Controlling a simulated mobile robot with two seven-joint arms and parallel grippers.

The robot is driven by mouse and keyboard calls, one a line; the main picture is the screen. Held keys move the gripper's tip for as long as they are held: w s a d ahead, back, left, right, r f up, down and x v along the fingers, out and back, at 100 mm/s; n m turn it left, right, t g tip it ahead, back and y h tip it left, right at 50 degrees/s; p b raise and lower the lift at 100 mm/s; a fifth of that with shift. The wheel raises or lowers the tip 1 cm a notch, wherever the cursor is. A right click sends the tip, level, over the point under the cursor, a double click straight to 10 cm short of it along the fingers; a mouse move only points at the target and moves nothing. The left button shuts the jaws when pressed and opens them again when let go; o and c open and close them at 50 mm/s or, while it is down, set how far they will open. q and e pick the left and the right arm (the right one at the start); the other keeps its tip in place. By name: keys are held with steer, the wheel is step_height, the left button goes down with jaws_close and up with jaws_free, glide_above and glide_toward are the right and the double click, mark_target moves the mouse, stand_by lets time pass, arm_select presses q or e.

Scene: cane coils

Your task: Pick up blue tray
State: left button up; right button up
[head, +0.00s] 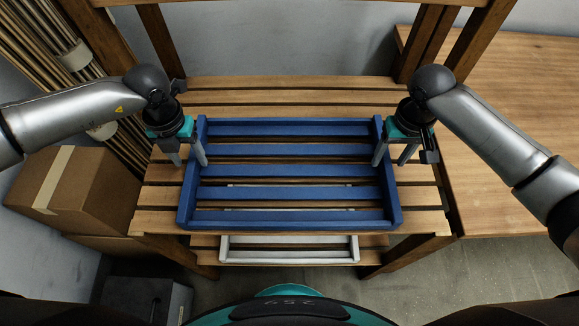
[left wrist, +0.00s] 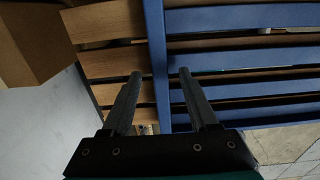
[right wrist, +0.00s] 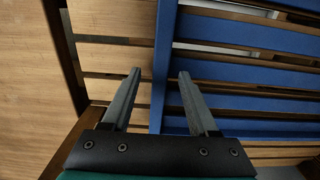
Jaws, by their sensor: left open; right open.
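The blue tray (head: 290,170) is a slatted rectangular frame lying flat on a slatted wooden shelf (head: 290,92). My left gripper (head: 188,163) is open at the tray's left side, with one finger on each side of the side wall in the head view. The left wrist view shows the blue side wall (left wrist: 157,70) running between its fingers (left wrist: 158,74). My right gripper (head: 392,162) is open at the tray's right side. In the right wrist view the blue side wall (right wrist: 163,70) runs between its fingers (right wrist: 160,74). I cannot tell whether the fingers touch the wall.
A white tray (head: 290,257) sits on a lower level below the shelf's front. A cardboard box (head: 75,190) stands at the left, with cane coils (head: 55,45) behind it. A wooden table (head: 510,150) adjoins at the right, its top clear.

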arm_select(q)
steer(key=shift+f, duration=1.15)
arm_select(e)
steer(key=shift+f, duration=1.1)
arm_select(q)
steer(key=shift+c, duration=0.2)
arm_select(e)
steer(key=shift+c, duration=0.2)
arm_select(q)
jaws_close()
arm_select(e)
jaws_close()
arm_select(q)
steer(key=shift+r, duration=0.1)
arm_select(e)
steer(key=shift+r, duration=0.1)
